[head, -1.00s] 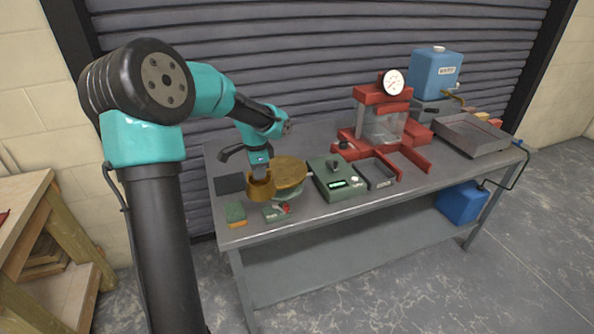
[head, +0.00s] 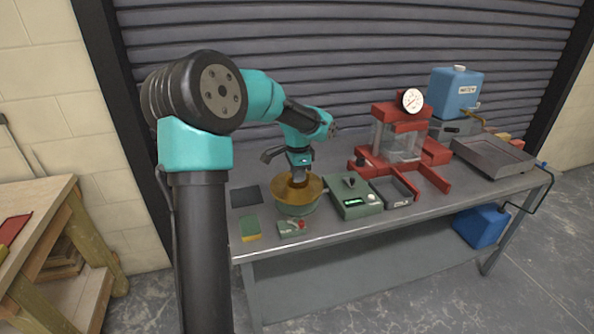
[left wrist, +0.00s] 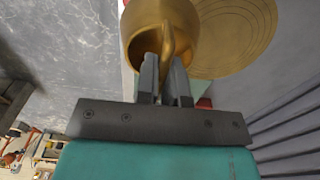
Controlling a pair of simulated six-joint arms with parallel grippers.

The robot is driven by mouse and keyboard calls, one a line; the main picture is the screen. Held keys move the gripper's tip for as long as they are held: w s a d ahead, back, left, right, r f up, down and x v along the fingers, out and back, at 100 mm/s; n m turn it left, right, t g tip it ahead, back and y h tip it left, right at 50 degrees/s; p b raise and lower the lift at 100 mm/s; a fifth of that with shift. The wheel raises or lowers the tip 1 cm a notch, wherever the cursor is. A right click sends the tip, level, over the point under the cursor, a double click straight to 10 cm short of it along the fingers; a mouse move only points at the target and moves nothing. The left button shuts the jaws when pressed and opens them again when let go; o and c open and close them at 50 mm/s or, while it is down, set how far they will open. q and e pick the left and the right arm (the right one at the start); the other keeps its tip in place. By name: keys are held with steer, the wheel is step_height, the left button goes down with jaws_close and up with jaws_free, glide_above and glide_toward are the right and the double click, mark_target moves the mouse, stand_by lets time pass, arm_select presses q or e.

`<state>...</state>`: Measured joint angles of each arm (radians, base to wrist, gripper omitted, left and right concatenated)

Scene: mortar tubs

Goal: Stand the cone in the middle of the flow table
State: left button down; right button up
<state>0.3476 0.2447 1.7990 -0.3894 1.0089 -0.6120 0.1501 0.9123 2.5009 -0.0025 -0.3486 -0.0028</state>
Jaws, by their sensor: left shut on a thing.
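The cone, a brass ring with a curved handle, shows in the left wrist view (left wrist: 186,22). My left gripper (left wrist: 167,68) is shut on its handle. The flow table is a round brass disc with ring lines (left wrist: 240,40) on a green base. In the left wrist view the cone covers part of one side of the disc. In the head view my left gripper (head: 299,180) is over the flow table (head: 312,190), where the cone blends with the disc. I cannot tell whether cone and disc touch. My right gripper is not in view.
A green control box (head: 352,197) stands right beside the flow table, with a dark tray (head: 393,193) and red press (head: 400,145) beyond. A small grey-green box (head: 292,229), a green-yellow sponge (head: 250,228) and a dark mat (head: 246,196) lie nearby. The bench's front edge is close.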

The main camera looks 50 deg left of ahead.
arm_select(q)
steer(key=w+a+f, duration=0.1)
steer(key=w+a, duration=0.6)
steer(key=a, duration=0.1)
steer(key=shift+w+a, duration=0.3)
steer(key=shift+w+a+f, duration=0.1)
steer(key=shift+a+f, duration=0.05)
steer(key=shift+f, duration=0.75)
steer(key=shift+w+a+f, duration=0.1)
steer(key=shift+f, duration=0.8)
steer(key=shift+f, duration=0.15)
steer(key=c, duration=1.2)
jaws_free()
steer(key=shift+c, duration=0.2)
step_height(320, 180, up, 12)
